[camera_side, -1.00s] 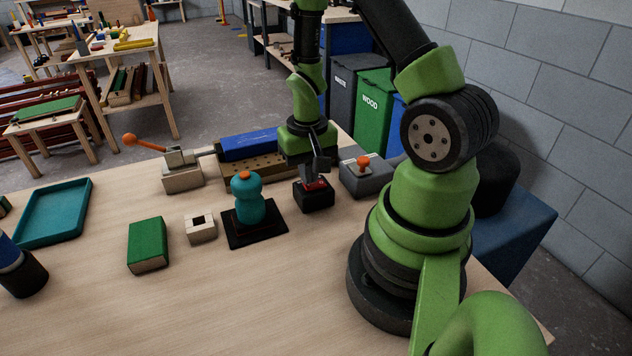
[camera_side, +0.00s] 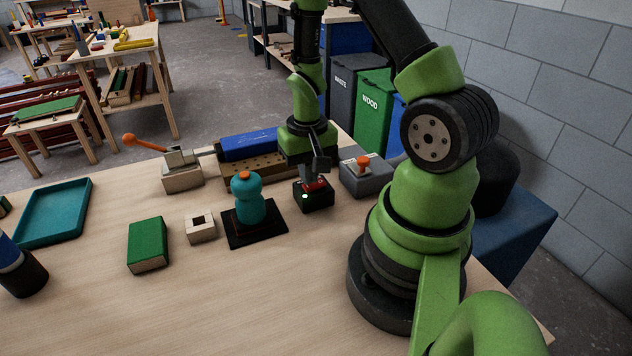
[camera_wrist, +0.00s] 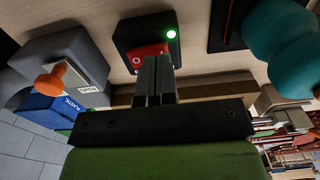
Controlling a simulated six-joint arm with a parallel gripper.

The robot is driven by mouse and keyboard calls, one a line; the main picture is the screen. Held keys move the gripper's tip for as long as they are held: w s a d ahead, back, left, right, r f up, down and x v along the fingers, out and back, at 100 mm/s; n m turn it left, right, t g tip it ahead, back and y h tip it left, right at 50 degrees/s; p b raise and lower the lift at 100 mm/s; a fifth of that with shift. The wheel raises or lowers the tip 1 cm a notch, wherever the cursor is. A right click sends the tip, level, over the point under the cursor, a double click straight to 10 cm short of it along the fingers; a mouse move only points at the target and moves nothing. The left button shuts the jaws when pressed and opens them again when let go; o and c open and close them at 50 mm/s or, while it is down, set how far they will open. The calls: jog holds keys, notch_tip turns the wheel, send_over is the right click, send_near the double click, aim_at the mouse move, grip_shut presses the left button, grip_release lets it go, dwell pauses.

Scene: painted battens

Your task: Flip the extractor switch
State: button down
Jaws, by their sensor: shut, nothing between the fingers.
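The extractor switch is a black box (camera_side: 318,201) with a red rocker (camera_side: 315,185) on top, on the bench between the teal bottle and the grey lever box. A green light (camera_side: 305,197) glows on its front. In the wrist view the box (camera_wrist: 128,34) shows the red rocker (camera_wrist: 146,56) with a white circle mark, and the lit green lamp (camera_wrist: 172,34). My gripper (camera_side: 319,174) is shut and empty, pointing down with its fingertips at the rocker. In the wrist view my fingertips (camera_wrist: 158,62) overlap the rocker's edge and hide part of it.
A teal bottle (camera_side: 248,203) on a black mat stands just left of the switch. A grey box with an orange lever (camera_side: 363,161) and an OPEN label is at its right. Behind is a wooden block with a blue piece (camera_side: 248,144).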

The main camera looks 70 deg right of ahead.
jog(key=shift+r, duration=2.95)
jog(key=shift+a+r, duration=0.1)
jog(key=shift+r, duration=0.1)
jog(key=a+r+n+t, duration=0.1)
jog(key=a+r+t, duration=0.1)
jog(key=a+r, duration=0.3)
jog(key=a+r+n+t, duration=0.1)
jog(key=a+r+t, duration=0.1)
jog(key=r, duration=0.5)
jog(key=s+a+r+n+t+y, duration=0.2)
jog(key=s+a+r+n+t, duration=0.1)
jog(key=s+a+r, duration=0.3)
jog(key=shift+s+a+r, duration=0.2)
jog(key=shift+a+r, duration=0.3)
jog(key=shift+a, duration=0.25)
